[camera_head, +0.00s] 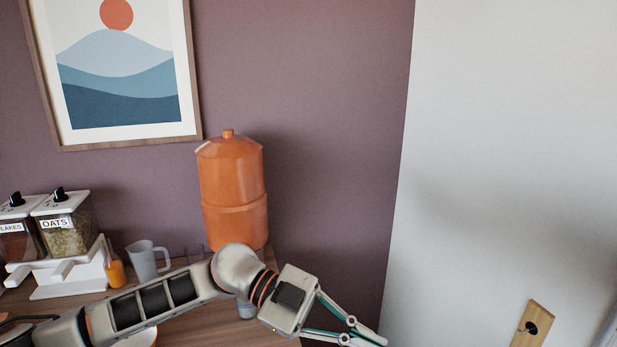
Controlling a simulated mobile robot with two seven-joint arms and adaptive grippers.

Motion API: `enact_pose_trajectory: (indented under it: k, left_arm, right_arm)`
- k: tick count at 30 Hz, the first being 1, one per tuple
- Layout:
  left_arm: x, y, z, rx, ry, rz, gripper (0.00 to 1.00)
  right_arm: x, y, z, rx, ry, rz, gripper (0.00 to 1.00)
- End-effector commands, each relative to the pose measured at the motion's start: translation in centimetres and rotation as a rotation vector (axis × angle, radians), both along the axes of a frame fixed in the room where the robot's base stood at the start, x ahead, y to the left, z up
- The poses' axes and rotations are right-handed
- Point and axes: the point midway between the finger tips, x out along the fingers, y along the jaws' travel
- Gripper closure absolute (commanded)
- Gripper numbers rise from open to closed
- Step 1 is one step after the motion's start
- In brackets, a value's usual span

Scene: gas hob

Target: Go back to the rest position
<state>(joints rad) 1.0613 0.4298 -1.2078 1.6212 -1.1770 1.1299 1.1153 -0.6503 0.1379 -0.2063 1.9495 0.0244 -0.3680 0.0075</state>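My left arm comes in from the lower left and reaches across the wooden counter (185,325). My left gripper (366,338) points to the lower right, past the counter's right end. Its fingers run into the bottom edge of the view, so I cannot tell how far apart the tips are. I see no object in it. My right gripper is not in view.
An orange dispenser (232,185) stands behind my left wrist. To the left are cereal dispensers (62,225), an orange bottle (115,268) and a grey jug (144,260). A bowl rim (140,340) shows beneath the arm. A wooden plate (530,325) is at lower right.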

Motion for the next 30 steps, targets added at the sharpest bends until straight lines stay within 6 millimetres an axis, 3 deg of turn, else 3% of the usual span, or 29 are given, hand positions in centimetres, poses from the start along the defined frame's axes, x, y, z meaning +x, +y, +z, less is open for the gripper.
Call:
enact_pose_trajectory:
  k: [3, 8, 13, 17, 20, 24, 27, 30]
  left_arm:
    - [-0.7, -1.9, 1.1, -0.207, 0.041, 0.070, 1.00]
    - [0.6, -2.4, 2.5, -0.442, 0.087, 0.238, 1.00]
    - [3.5, -0.8, 2.0, -0.611, 0.143, 0.490, 1.00]
    - [6.1, 2.0, -0.3, -0.675, 0.188, 0.716, 1.00]
    - [7.8, 4.7, -3.4, -0.681, 0.225, 0.901, 1.00]
    - [9.0, 9.4, -9.4, -0.624, 0.280, 1.159, 1.00]
    - [8.6, 13.1, -14.6, -0.541, 0.322, 1.335, 1.00]
    - [7.1, 16.9, -20.2, -0.425, 0.364, 1.492, 1.00]
  right_arm:
    - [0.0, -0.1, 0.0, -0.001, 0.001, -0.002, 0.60]
    - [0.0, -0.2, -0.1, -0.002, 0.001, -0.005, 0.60]
    - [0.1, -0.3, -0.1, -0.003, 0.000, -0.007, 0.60]
    - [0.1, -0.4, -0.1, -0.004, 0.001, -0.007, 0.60]
    - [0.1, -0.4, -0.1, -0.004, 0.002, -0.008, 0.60]
    - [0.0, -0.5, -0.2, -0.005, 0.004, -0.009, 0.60]
    - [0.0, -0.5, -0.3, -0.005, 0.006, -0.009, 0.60]
    - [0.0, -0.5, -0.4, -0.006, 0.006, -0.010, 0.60]
